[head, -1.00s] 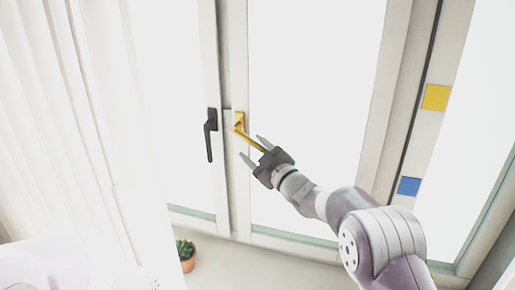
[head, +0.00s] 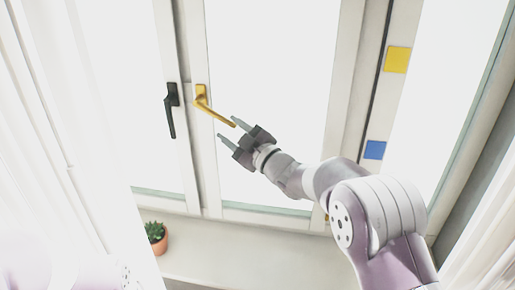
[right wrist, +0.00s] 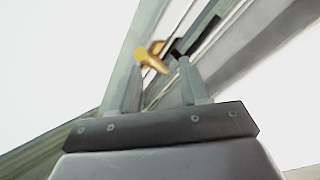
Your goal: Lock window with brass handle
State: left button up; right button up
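The brass handle (head: 215,112) is on the window's middle frame, its lever slanting down to the right. My right gripper (head: 227,128) is open, its fingertips close to the lever's free end. I cannot tell whether they touch it. In the right wrist view the brass handle (right wrist: 152,58) shows between and beyond the two separated fingertips (right wrist: 160,58). The window (head: 265,70) looks closed. My left gripper is not in view.
A black handle (head: 170,112) hangs down on the neighbouring frame to the left. A potted cactus (head: 156,236) stands on the sill at lower left. A yellow square (head: 397,60) and a blue square (head: 375,149) are on the right. White curtains (head: 45,120) hang at left.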

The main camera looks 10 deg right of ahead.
jog(key=r+b+v, duration=0.1)
jog(key=v, duration=0.8)
jog(key=shift+r+b, duration=0.25)
jog(key=shift+b, duration=0.15)
jog(key=shift+s+d, duration=0.1)
jog(key=b+v, duration=0.3)
jog(key=v, duration=0.9)
jog(key=shift+s, duration=0.25)
